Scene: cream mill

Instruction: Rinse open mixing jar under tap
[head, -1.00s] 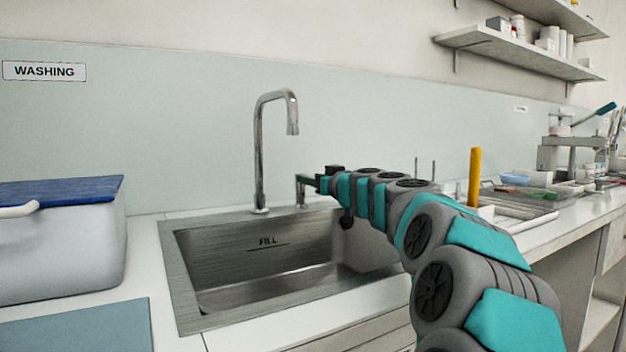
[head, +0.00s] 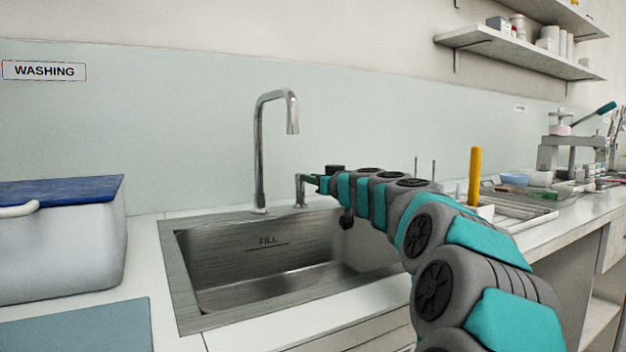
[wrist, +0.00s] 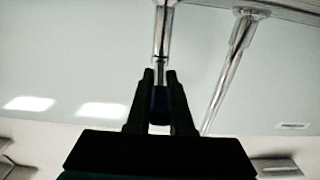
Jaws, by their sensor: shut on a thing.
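The chrome tap (head: 259,155) rises behind the sink (head: 190,295), its spout bent over the basin. No water stream shows below the spout. A short chrome post with a tap lever (head: 301,191) stands just right of the tap. My gripper (head: 319,182) is at this lever, reaching in from the right. In the wrist view, my gripper (wrist: 160,78) is shut on the dark blue lever handle (wrist: 160,105), and the tap (wrist: 228,75) stands to its right. I see no open mixing jar in either view; part of the basin's right side is behind my arm.
A grey tub with a blue lid (head: 60,245) stands left of the sink, behind a blue-grey mat (head: 80,325). A drying rack (head: 520,212) and a yellow upright handle (head: 475,175) are to the right. Shelves (head: 515,55) hang above.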

